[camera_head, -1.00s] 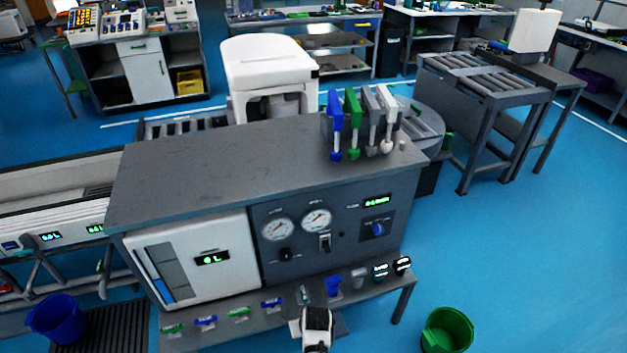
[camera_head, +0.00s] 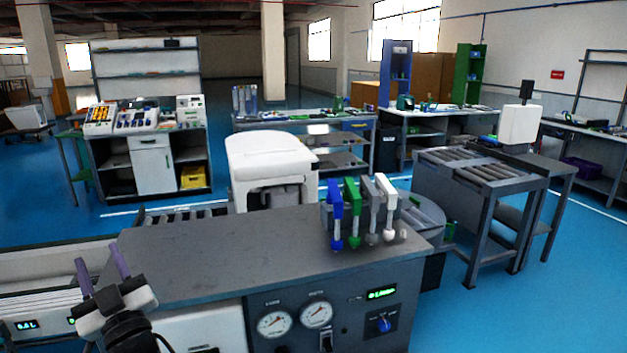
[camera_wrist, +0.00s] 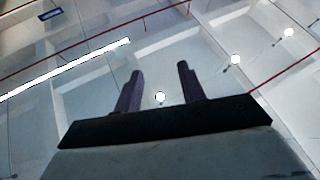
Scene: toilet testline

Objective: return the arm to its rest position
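My gripper (camera_head: 101,270) is in the lower left of the head view, raised in front of the left end of the test bench. Its two purple fingers point up and stand apart with nothing between them. In the wrist view my gripper (camera_wrist: 159,84) also shows open and empty, with only the ceiling behind it.
The grey test bench (camera_head: 200,255) with gauges fills the lower middle. Blue, green and grey clamp-like tools (camera_head: 352,212) hang in a rack at its right end. A white toilet (camera_head: 270,165) stands behind. A roller table (camera_head: 475,170) is at right. Blue floor (camera_head: 530,300) is clear at lower right.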

